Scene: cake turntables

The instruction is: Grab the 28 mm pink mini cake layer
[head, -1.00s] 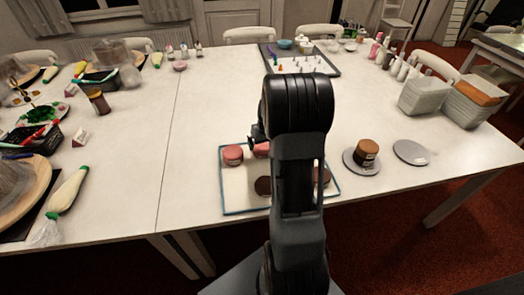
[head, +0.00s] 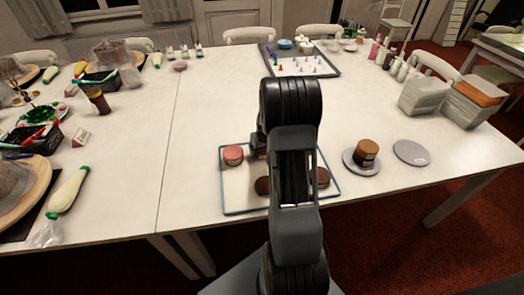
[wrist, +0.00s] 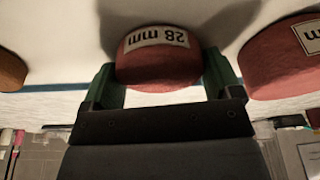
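The 28 mm pink mini cake layer (wrist: 158,70) is in the middle of the wrist view, its white label reading "28 mm" upside down. My gripper (wrist: 162,78) is open around it, with one dark green finger on each side; any gap at the sides is very small. In the head view my gripper (head: 259,147) is low over the tray (head: 236,205), and my arm hides most of this layer. Another pink layer (head: 233,154) stands to its left on the tray; it shows at the right of the wrist view (wrist: 284,62), its label cut off.
Brown layers (head: 263,186) (head: 322,177) stand at the tray's front and right. A brown cake (head: 366,151) sits on a grey turntable (head: 349,168), beside an empty grey disc (head: 411,152). The table left of the tray is clear.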

